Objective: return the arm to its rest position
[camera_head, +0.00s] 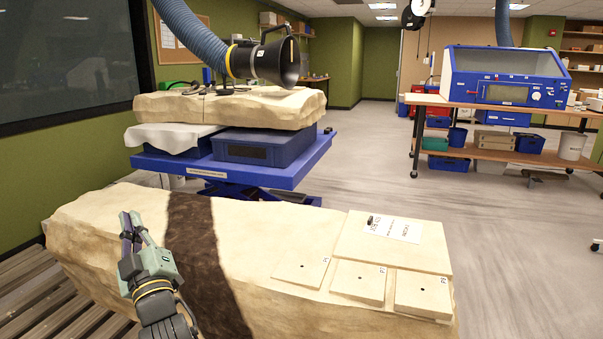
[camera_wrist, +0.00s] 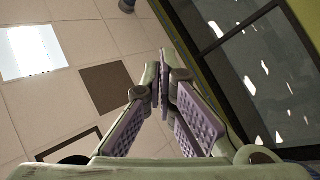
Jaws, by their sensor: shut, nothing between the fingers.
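My gripper (camera_head: 130,222) shows at the lower left of the head view, raised in front of the large pale stone block (camera_head: 120,217). Its fingers point up and away from the block. In the wrist view my gripper (camera_wrist: 165,70) is shut, its purple-padded fingers meeting at the tips with nothing between them. The wrist view looks up at ceiling tiles and a dark window. Whether any part of my arm touches the block cannot be told.
The block has a dark brown band (camera_head: 190,230) and labelled pale tiles (camera_head: 360,281) on its right. Behind it, a blue lift table (camera_head: 270,175) bears another slab under a black extraction hood (camera_head: 275,62). A blue cabinet (camera_head: 505,92) stands at right. Grey floor (camera_head: 510,230) is clear between.

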